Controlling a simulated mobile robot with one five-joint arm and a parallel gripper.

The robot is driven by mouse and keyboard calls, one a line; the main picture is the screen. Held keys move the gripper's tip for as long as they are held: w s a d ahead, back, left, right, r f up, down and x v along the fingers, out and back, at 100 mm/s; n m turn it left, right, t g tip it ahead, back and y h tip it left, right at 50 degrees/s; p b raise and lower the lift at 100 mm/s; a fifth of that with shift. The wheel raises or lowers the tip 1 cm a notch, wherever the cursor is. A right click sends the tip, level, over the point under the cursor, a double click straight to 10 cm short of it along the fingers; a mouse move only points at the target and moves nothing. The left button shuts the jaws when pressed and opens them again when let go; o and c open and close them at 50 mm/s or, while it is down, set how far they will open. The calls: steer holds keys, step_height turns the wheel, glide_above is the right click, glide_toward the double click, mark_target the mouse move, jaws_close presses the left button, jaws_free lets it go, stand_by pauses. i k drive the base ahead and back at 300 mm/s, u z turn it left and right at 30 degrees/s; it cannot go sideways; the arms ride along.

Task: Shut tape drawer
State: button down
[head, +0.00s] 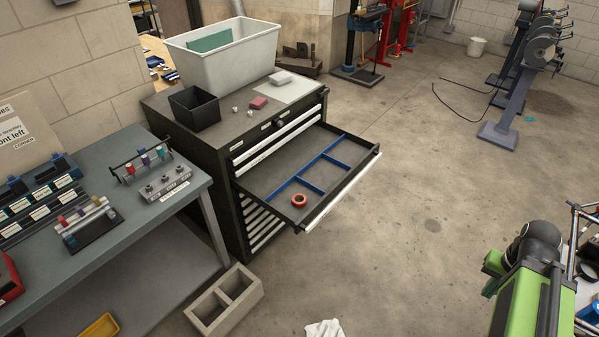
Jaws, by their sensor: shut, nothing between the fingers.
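The tape drawer (262,181) stands pulled far out of a dark tool cabinet (222,165), near the top of its stack. Its light front edge (342,193) faces right, over the open floor. A red tape roll (299,200) lies flat inside, near the front left corner. Blue dividers (309,184) split the drawer's inside into compartments, and the rest of it looks empty. My gripper does not show in the head view.
A white bin, a black box and small items sit on the cabinet top. A grey workbench (120,225) is at left, and a concrete block (224,299) lies on the floor near the cabinet. Floor right of the drawer is clear.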

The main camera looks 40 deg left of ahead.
mark_target(317, 163)
steer(key=i, duration=0.7)
steer(key=u, duration=0.05)
steer(key=k, duration=0.15)
steer(key=u, duration=2.6)
steer(key=i, duration=1)
steer(key=u, duration=0.25)
